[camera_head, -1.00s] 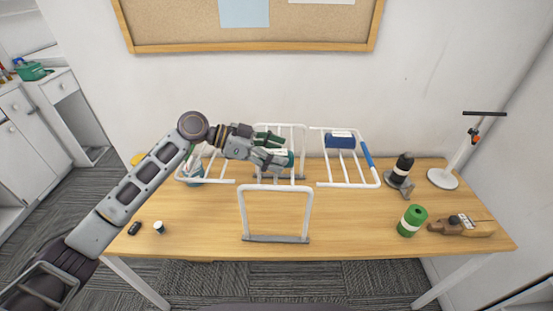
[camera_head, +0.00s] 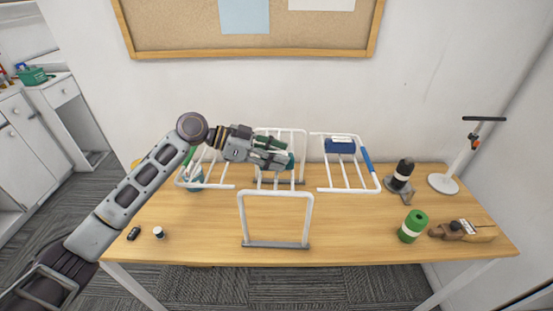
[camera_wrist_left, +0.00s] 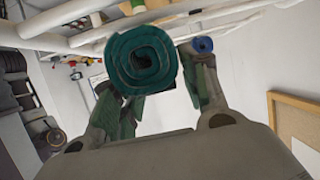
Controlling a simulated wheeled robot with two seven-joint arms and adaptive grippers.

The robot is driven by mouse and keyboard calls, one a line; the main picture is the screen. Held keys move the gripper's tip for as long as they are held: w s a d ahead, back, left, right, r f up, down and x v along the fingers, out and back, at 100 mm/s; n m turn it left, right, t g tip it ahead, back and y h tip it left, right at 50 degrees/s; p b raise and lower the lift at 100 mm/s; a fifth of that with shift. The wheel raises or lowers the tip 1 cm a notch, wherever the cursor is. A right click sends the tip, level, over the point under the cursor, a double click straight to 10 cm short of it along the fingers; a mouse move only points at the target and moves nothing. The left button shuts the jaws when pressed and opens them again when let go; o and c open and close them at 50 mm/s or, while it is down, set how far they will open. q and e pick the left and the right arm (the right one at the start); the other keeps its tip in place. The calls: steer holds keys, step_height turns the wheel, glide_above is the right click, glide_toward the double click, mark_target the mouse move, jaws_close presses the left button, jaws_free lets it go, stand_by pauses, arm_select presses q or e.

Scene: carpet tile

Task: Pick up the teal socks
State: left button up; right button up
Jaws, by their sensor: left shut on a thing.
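The teal socks, a rolled bundle (camera_head: 291,161), are at the middle white wire rack (camera_head: 299,139). In the left wrist view the teal roll (camera_wrist_left: 142,60) shows its spiral end between the fingers. My left gripper (camera_head: 282,154) reaches in from the left and is shut on the roll, hiding most of it in the head view. I cannot tell whether the roll still touches the rack. My right gripper is not in view.
A blue bundle (camera_head: 340,146) lies in the right rack (camera_head: 377,184). Another teal item (camera_head: 194,183) is at the left rack. A white upright frame (camera_head: 240,215) stands in front. A green spool (camera_head: 412,226), black bottle (camera_head: 403,171) and wooden plane (camera_head: 465,231) stand right.

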arm_select(q)
step_height(320, 180, up, 7)
steer(key=shift+b, duration=0.35)
steer(key=shift+r, duration=0.95)
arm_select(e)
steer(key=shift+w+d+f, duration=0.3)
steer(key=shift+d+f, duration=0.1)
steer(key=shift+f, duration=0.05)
arm_select(q)
steer(key=shift+f, duration=0.1)
